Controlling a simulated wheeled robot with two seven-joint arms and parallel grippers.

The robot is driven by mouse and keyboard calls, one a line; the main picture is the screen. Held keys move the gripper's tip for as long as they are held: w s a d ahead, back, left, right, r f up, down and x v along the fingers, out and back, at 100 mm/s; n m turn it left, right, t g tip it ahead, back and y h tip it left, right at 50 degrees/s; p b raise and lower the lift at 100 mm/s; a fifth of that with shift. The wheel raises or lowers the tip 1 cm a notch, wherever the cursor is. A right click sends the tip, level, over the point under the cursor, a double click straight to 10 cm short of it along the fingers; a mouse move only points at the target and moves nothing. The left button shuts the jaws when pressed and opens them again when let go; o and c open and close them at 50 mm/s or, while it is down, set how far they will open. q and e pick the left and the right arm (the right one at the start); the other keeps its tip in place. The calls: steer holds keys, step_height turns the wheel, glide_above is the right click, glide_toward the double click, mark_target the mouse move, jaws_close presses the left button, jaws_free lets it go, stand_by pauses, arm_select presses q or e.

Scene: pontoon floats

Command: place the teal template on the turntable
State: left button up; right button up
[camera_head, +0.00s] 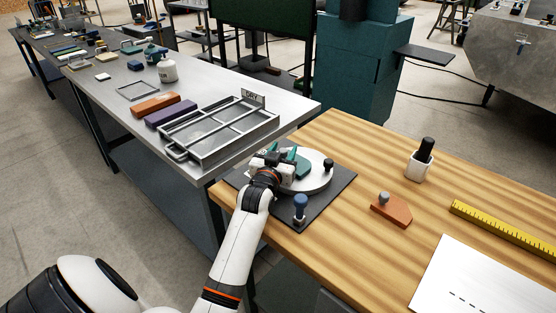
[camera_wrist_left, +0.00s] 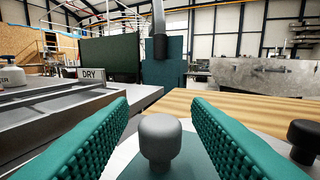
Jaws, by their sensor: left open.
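The teal template (camera_head: 304,169) lies on the white round turntable (camera_head: 319,183), partly hidden by my left gripper in the head view. In the left wrist view the template (camera_wrist_left: 128,170) shows low down, with its grey knob (camera_wrist_left: 160,138) standing upright between my fingers. My left gripper (camera_head: 284,158) is open, its two teal ridged fingers on either side of the knob with visible gaps. The turntable has a black knob (camera_head: 328,164) near its rim, which also shows in the left wrist view (camera_wrist_left: 304,138). My right gripper is not in view.
A metal rack (camera_head: 220,130) marked DRY stands left.

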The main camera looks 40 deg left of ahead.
arm_select(q)
steer(key=v, duration=1.1)
steer(key=shift+s+d, duration=0.15)
steer(key=shift+s, duration=0.2)
